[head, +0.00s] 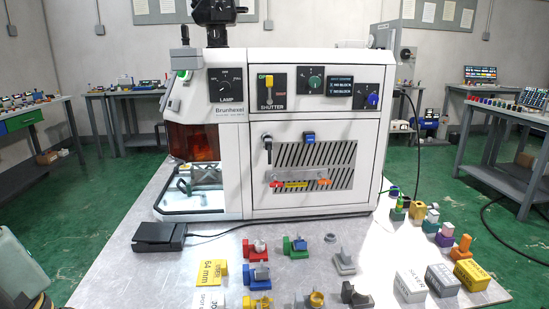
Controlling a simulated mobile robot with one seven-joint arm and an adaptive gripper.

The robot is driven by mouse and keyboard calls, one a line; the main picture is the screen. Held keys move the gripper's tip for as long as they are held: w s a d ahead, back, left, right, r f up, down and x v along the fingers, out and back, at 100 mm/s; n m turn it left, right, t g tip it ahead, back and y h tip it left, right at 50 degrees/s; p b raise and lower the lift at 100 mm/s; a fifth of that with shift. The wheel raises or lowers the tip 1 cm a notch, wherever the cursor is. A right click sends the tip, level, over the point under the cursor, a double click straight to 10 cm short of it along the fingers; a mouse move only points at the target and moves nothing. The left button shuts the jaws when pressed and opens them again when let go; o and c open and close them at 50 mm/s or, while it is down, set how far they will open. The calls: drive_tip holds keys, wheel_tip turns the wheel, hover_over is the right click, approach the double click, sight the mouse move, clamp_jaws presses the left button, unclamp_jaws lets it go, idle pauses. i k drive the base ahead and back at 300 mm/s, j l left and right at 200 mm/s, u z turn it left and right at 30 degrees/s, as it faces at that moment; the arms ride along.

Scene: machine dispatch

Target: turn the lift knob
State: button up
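The white machine (225,150) stands on the grey table, its front panel facing me. A green knob (314,82) sits on a black plate at the upper middle, and a blue knob (373,99) on a plate at the upper right. The lettering by both is too small to read, so I cannot tell which is the lift knob. A dark dial (226,84) is labelled LAMP. A yellow lever (268,83) is on the SHUTTER plate. My gripper is not in view.
A black pedal (159,235) lies at the table's left. Several coloured fixtures, including a red one (254,249), and labelled blocks such as a yellow one (471,275) stand in front. A black optical head (217,13) rises above the machine. A door handle (267,148) juts from the front.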

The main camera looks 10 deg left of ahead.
sight(176, 170)
drive_tip(key=k+j, duration=0.1)
drive_tip(key=j, duration=0.35)
drive_tip(key=k+j, duration=0.1)
drive_tip(key=j, duration=0.35)
drive_tip(key=k+j, duration=0.1)
drive_tip(key=j, duration=0.35)
drive_tip(key=k+j, duration=0.15)
drive_tip(key=j, duration=0.3)
drive_tip(key=k+j, duration=0.1)
drive_tip(key=j, duration=0.35)
drive_tip(key=k+j, duration=0.1)
drive_tip(key=j, duration=0.35)
drive_tip(key=i+j+z, duration=0.15)
drive_tip(key=j, duration=0.2)
drive_tip(key=i+j+z, duration=0.15)
drive_tip(key=j, duration=0.25)
drive_tip(key=i+j+z, duration=0.2)
drive_tip(key=j, duration=0.25)
drive_tip(key=i+j+z, duration=0.15)
drive_tip(key=j, duration=0.3)
drive_tip(key=i+j+z, duration=0.15)
drive_tip(key=j, duration=0.3)
drive_tip(key=i+j+z, duration=0.15)
drive_tip(key=j, duration=0.3)
